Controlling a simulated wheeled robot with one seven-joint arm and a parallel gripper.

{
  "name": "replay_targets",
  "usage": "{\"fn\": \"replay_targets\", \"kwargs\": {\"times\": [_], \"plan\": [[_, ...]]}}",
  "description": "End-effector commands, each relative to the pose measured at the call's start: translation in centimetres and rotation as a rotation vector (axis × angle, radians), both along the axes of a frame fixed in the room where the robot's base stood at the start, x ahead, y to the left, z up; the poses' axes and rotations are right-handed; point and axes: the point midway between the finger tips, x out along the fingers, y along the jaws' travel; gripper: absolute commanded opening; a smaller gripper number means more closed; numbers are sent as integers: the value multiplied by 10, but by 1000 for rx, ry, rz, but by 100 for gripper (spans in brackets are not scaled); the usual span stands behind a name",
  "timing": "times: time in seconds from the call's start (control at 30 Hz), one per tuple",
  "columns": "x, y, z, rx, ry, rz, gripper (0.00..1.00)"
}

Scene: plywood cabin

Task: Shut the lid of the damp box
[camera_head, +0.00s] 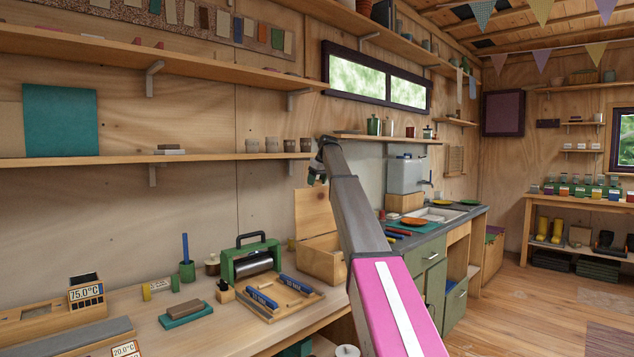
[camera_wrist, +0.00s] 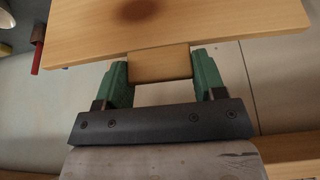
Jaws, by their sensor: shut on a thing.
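The damp box (camera_head: 322,262) is a pale wooden box at the right end of the workbench. Its lid (camera_head: 314,212) stands up, open, at the back. In the wrist view the lid (camera_wrist: 215,25) is a broad wooden board with a dark round spot and a small tab at its edge. My gripper (camera_wrist: 160,70) has its two green fingers on either side of the tab and is shut on it. In the head view, my arm hides part of the box and lid, and the grip is not clear.
A counter with a sink (camera_head: 436,215) lies to the right. Shelves (camera_head: 230,157) run along the wall behind. Floor at the right is open.

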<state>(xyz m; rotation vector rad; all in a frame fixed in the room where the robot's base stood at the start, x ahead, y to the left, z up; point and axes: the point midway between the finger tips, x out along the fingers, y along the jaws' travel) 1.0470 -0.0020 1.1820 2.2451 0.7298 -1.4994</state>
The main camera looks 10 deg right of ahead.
Motion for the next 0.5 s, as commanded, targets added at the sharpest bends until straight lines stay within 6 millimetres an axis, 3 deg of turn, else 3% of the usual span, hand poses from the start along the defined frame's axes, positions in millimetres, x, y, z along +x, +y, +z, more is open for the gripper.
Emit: {"fn": "replay_targets", "kwargs": {"times": [0.27, 0.5], "plan": [[-17, -10, -1, 37, -52, -3, 21], [-54, -35, -7, 133, -184, -4, 21]]}}
